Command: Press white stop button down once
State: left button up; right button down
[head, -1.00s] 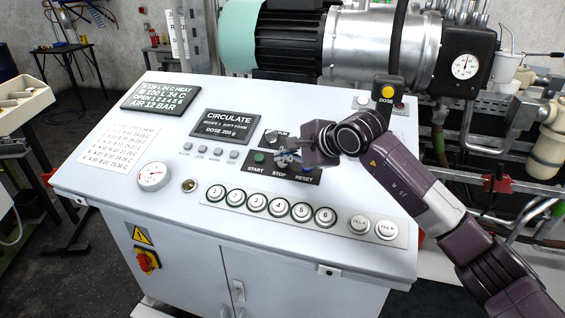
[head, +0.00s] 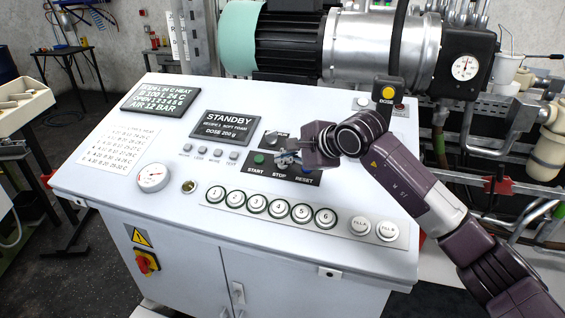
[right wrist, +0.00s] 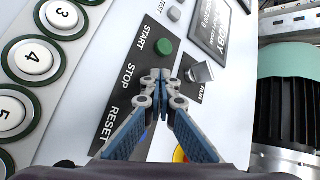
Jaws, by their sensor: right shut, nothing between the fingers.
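My right gripper (head: 282,158) is shut and empty, with its fingertips over the STOP place on the black START/STOP/RESET strip (head: 252,169). In the right wrist view its fingertips (right wrist: 157,78) are together beside the STOP label (right wrist: 128,76). The white stop button is hidden behind the fingers, so I cannot tell if they touch it or if it is down. The green START button (head: 259,159) is left of the fingertips. The upper display (head: 228,125) reads STANDBY. My left gripper is not in view.
Numbered round buttons (head: 257,206) line the panel below the strip. A RUN selector switch (right wrist: 198,72) sits close to the fingertips. A yellow DOSE button (head: 389,93) stands at the back right, near the motor (head: 290,40).

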jog(key=shift+s+r, duration=0.2)
jog(key=shift+r, duration=0.45)
jog(key=r, duration=0.1)
jog(key=s+r+p, duration=0.1)
jog(key=r, duration=0.2)
jog(key=shift+s+a+r+p, duration=0.3)
jog(key=shift+r+p, duration=0.05)
jog(key=shift+f, duration=0.1)
dwell(0.3)
